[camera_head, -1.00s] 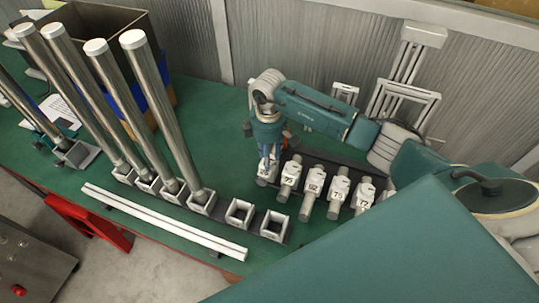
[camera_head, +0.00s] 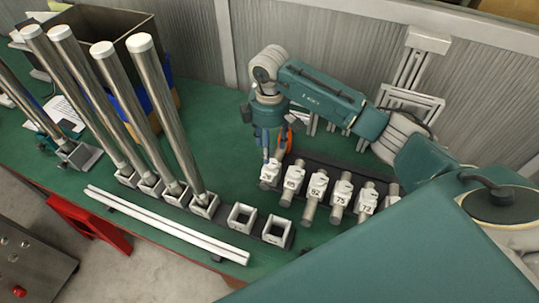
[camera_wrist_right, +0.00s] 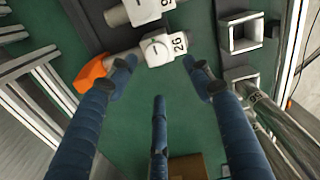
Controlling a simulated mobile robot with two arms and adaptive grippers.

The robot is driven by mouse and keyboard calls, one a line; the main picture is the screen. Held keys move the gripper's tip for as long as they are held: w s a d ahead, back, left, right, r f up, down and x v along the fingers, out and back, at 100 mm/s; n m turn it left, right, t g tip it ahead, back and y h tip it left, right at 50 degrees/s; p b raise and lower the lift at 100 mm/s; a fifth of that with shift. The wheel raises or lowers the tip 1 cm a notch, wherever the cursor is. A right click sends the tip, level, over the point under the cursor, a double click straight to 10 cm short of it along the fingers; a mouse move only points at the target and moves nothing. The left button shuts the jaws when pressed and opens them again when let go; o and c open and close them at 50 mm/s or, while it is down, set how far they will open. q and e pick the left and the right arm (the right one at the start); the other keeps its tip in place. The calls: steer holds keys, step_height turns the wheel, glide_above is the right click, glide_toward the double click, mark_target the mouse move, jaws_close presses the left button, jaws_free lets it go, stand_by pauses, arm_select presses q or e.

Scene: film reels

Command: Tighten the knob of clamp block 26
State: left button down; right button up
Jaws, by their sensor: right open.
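Clamp block 26 (camera_wrist_right: 180,42) is a pale block with a round knob (camera_wrist_right: 154,49) on its face, clear in the right wrist view. In the head view the block (camera_head: 270,171) stands at the left end of the row of clamp blocks. My right gripper (camera_head: 270,148) is just above it, fingers pointing down. In the right wrist view the gripper (camera_wrist_right: 162,72) is open, with blue fingers spread and nothing between them. The knob lies just beyond the fingertips, roughly centred between the two outer ones, and looks apart from them. My left gripper is not in view.
Other numbered clamp blocks (camera_head: 317,186) stand in line to the right. An orange part (camera_wrist_right: 88,76) lies close beside block 26. Empty square sockets (camera_head: 241,217) and tall steel tubes (camera_head: 165,115) stand to the left. The green bench (camera_head: 215,130) behind the tubes is partly clear.

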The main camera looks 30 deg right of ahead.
steer(key=shift+a+r, duration=0.1)
steer(key=shift+r, duration=2.3)
